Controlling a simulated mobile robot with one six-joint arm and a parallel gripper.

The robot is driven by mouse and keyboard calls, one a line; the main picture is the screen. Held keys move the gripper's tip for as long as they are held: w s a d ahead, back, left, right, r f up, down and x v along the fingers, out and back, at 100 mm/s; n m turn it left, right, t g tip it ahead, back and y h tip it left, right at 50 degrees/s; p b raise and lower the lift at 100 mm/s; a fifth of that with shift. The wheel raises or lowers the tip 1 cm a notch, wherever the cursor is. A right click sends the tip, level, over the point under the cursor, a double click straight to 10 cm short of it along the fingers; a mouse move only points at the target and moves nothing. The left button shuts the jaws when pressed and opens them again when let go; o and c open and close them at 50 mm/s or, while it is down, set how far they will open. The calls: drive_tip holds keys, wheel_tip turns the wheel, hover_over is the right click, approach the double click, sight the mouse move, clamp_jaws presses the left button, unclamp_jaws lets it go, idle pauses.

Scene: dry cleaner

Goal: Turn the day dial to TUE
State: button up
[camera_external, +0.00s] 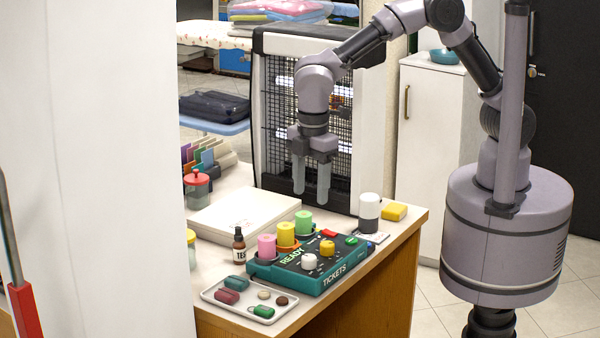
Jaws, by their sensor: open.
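A teal and black control panel (318,277) marked READY and TICKETS sits on the counter. I cannot tell which is the day dial, and the day marks and pointer settings are too small to read. My gripper (311,182) points down with its two grey fingers apart. It is empty, above and behind the panel, in front of the black grid, and appears to touch nothing.
Pink, yellow and green cylinders (286,235) stand along the panel's back left. A white and grey cylinder (369,210) and yellow block (394,211) are at right. A brown bottle (239,245), pale box (243,214) and tray (239,310) with small pieces are at left.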

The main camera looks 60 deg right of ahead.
sight(309, 256)
drive_tip(key=f+b, duration=0.2)
drive_tip(key=f, duration=0.3)
drive_tip(key=f+b, duration=0.2)
drive_tip(key=f, duration=0.4)
drive_tip(key=f+b, duration=0.2)
drive_tip(key=f, duration=0.3)
drive_tip(key=shift+w+d+f, duration=0.15)
drive_tip(key=shift+w+f, duration=0.1)
drive_tip(key=shift+f, duration=0.1)
drive_tip(key=shift+c, duration=0.4)
clamp_jaws()
